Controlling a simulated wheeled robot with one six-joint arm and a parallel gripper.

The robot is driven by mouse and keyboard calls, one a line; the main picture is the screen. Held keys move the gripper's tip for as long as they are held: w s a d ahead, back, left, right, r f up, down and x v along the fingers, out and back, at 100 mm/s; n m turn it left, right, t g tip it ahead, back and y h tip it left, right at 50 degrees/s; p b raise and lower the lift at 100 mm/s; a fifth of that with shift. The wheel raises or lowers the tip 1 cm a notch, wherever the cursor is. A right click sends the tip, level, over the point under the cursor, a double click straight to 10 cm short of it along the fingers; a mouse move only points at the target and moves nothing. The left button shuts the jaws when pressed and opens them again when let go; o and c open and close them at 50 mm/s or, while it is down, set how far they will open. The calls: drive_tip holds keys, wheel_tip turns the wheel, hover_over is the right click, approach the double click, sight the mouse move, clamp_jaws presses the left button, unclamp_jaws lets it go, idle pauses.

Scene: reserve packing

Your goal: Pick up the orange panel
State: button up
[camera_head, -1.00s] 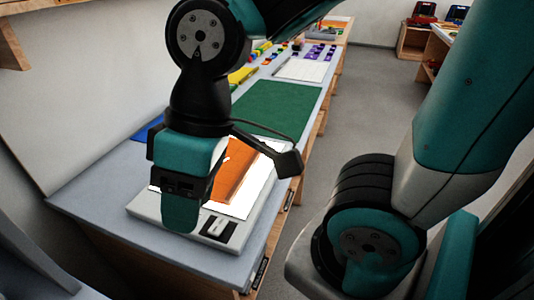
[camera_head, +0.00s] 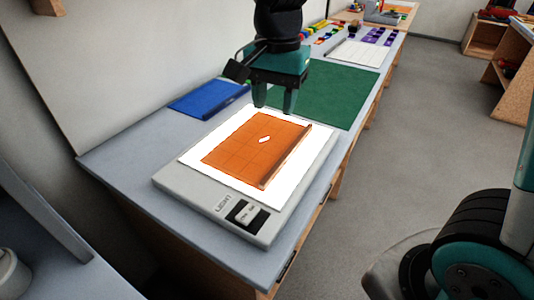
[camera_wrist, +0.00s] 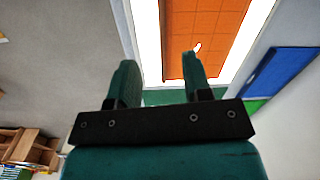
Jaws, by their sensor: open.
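The orange panel (camera_head: 248,150) lies flat on the white lit top of a light box (camera_head: 190,184). It has faint grid lines, a small white mark and a raised strip along its right edge. My gripper (camera_head: 274,108) is open and empty, fingers pointing down, above the far edge of the light box. In the wrist view the two fingers (camera_wrist: 160,82) stand apart, and the orange panel (camera_wrist: 205,35) lies beyond them, apart from them.
A blue panel (camera_head: 205,100) lies on the table left of the light box. A green mat (camera_head: 325,92) lies behind it. A white sheet (camera_head: 352,52), purple pieces (camera_head: 377,37) and coloured blocks stand farther back. Open floor (camera_head: 420,150) is to the right.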

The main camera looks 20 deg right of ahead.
drive_tip(key=w+m, duration=0.1)
hover_over(272, 171)
drive_tip(key=shift+m, duration=0.3)
wheel_tip(272, 171, down, 13)
drive_tip(key=shift+w+d+r, duration=0.1)
drive_tip(key=shift+w, duration=0.05)
wheel_tip(272, 171, down, 5)
drive_tip(key=shift+f+p, duration=0.15)
drive_tip(key=shift+p, duration=0.35)
clamp_jaws()
